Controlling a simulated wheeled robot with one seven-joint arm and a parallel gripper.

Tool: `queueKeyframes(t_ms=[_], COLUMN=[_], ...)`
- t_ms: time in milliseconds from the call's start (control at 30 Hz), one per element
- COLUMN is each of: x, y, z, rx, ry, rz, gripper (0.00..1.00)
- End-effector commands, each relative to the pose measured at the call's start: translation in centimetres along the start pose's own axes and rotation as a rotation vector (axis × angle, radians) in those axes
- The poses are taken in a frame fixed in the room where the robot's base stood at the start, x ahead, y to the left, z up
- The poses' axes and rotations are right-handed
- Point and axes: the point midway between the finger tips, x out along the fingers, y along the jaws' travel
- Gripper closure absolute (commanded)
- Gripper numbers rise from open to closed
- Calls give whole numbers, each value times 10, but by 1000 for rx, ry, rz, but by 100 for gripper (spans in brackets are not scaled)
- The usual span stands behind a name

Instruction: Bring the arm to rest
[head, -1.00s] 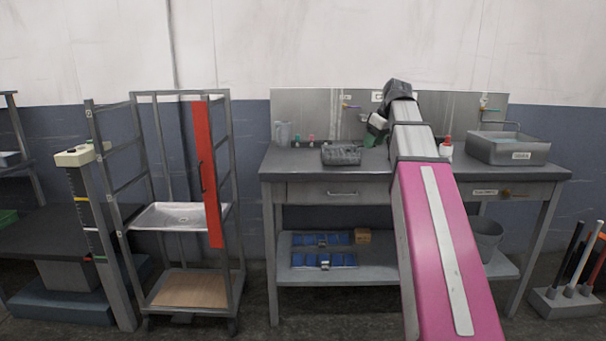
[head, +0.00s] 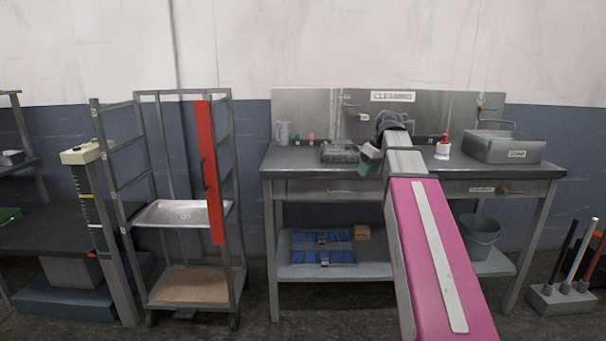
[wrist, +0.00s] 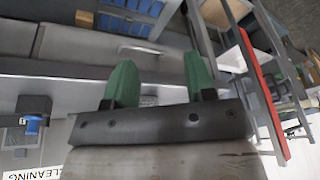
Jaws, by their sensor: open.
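My arm reaches from the lower right of the head view up to the cleaning bench (head: 300,163). My gripper (head: 370,162) hangs at the arm's far end, near the bench's front edge, pointing down and partly hidden by the arm. In the wrist view my gripper (wrist: 161,82) shows two green fingers spread well apart. Nothing is between them. The bench's drawer front and the cleaning sign (wrist: 35,172) show turned in that view.
On the bench are a dark block-like item (head: 340,152), a jug (head: 283,132), a red-and-white bottle (head: 443,148) and a metal basin (head: 503,147). A rack (head: 152,213) with a red upright panel (head: 210,172) stands left. A bucket (head: 480,232) sits on the lower shelf.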

Motion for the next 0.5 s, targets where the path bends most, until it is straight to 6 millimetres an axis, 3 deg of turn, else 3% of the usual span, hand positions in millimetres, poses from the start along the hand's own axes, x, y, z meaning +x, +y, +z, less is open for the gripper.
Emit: queueKeyframes(t_ms=[200, 500], x=[73, 168], y=[-10, -30], z=[32, 83], rx=[117, 278], ry=[-53, -126], rz=[7, 33], gripper=[50, 50])
